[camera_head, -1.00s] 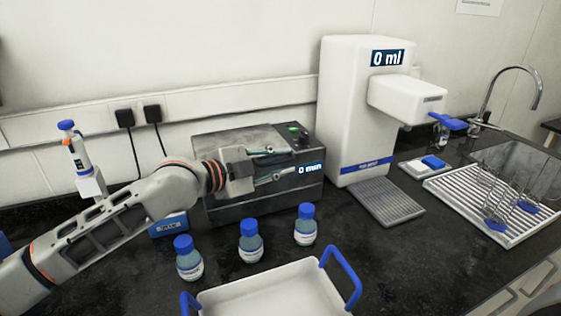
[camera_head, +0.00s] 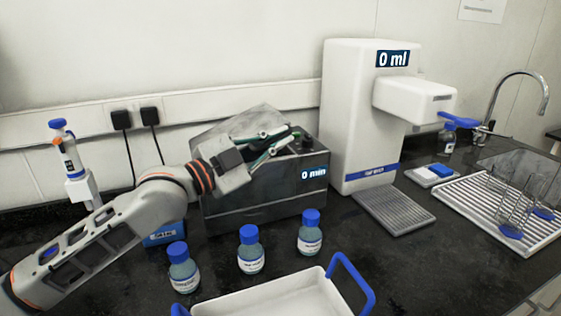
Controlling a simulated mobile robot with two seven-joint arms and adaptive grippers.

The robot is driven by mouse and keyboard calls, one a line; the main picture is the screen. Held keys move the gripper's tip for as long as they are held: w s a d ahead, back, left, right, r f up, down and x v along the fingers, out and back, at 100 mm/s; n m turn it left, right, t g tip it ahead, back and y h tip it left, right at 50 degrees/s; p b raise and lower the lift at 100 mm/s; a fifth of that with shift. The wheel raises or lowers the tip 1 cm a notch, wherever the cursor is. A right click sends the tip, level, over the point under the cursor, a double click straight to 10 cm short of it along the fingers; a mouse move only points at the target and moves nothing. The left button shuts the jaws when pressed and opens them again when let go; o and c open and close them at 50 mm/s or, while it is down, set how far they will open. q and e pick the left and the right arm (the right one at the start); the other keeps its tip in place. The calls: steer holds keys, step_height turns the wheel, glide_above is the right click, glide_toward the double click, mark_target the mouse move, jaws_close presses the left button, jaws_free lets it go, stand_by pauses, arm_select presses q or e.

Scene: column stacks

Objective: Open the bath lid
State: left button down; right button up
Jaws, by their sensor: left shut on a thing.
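The bath (camera_head: 262,210) is a dark grey box at the back middle of the bench, with a "0 min" display on its front right. Its lid (camera_head: 265,113) is tilted up, with its upper edge raised above the box. My left gripper (camera_head: 279,142) reaches in from the left over the bath and is shut on the lid. The fingers and my wrist hide the exact grip spot and much of the bath's opening. My right gripper is not in view.
Several blue-capped bottles (camera_head: 250,250) stand in front of the bath, with a white blue-handled tray (camera_head: 270,303) nearer. A tall white dispenser (camera_head: 350,120) stands close on the right. A pipette on a stand (camera_head: 78,180) is at the left. A sink and rack (camera_head: 480,205) are far right.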

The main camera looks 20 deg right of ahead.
arm_select(q)
steer(key=r, duration=0.1)
steer(key=a+r+t+h, duration=0.1)
steer(key=shift+a+r+n+b, duration=0.15)
steer(key=shift+r+n+b, duration=0.15)
steer(key=shift+n+b, duration=0.1)
steer(key=shift+a+r+t+h, duration=0.15)
steer(key=shift+a+r+h, duration=0.15)
steer(key=shift+r, duration=0.15)
steer(key=shift+a+r+t+h, duration=0.2)
steer(key=shift+r+h, duration=0.1)
steer(key=shift+r, duration=0.15)
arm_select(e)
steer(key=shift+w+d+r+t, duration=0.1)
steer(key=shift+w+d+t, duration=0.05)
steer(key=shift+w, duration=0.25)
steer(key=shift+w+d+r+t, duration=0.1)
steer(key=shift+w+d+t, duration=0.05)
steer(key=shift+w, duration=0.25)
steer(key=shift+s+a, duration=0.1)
